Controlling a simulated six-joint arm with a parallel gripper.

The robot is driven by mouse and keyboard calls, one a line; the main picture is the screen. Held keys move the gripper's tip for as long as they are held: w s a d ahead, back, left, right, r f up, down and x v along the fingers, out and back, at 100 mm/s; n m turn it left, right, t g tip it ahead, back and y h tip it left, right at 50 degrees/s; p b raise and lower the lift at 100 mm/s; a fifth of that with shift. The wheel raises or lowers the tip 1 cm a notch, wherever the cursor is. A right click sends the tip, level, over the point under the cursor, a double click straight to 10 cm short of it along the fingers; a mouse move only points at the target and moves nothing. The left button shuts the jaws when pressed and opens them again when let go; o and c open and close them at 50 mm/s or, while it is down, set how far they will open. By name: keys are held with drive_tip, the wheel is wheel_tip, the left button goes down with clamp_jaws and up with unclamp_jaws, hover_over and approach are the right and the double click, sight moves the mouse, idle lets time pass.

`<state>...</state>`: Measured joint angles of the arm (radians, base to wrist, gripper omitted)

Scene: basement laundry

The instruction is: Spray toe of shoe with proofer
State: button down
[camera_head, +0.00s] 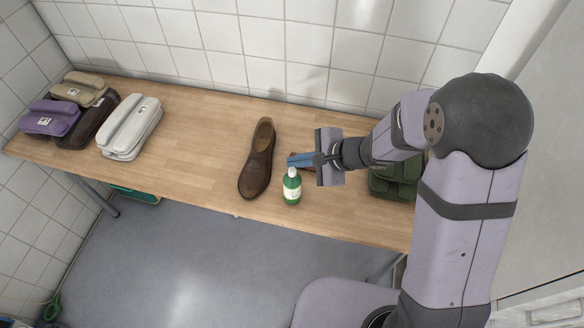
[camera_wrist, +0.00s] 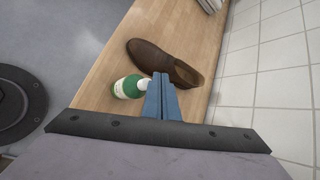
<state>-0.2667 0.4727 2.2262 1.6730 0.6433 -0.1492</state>
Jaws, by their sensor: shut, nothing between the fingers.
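A brown leather shoe (camera_head: 257,160) lies on the wooden bench, its toe toward the front edge; it also shows in the wrist view (camera_wrist: 160,60). A green bottle with a white cap (camera_head: 292,187) stands upright just right of the shoe's toe; in the wrist view the bottle (camera_wrist: 128,87) is left of my fingers. My gripper (camera_head: 291,160) has blue fingers, shut and empty, between the shoe and my arm, just behind the bottle. In the wrist view the closed fingertips (camera_wrist: 161,77) overlap the shoe's side in the picture; I cannot tell whether they touch it.
The wooden bench (camera_head: 195,130) runs along a tiled wall. Purple, tan, dark brown and white bundles (camera_head: 130,127) sit at its left end. A green bag (camera_head: 395,178) is partly hidden behind my arm at the right. Bare bench lies left of the shoe.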

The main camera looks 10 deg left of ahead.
drive_tip(key=shift+f+b, duration=1)
drive_tip(key=shift+b, duration=0.35)
idle(0.9)
drive_tip(key=shift+r, duration=0.2)
drive_tip(key=shift+r+p, duration=0.65)
drive_tip(key=shift+r, duration=0.15)
drive_tip(key=shift+r, duration=0.15)
wheel_tip(320, 180, up, 6)
drive_tip(key=p, duration=0.4)
idle(2.7)
wheel_tip(320, 180, up, 3)
drive_tip(key=p, duration=0.6)
drive_tip(key=shift+f, duration=0.2)
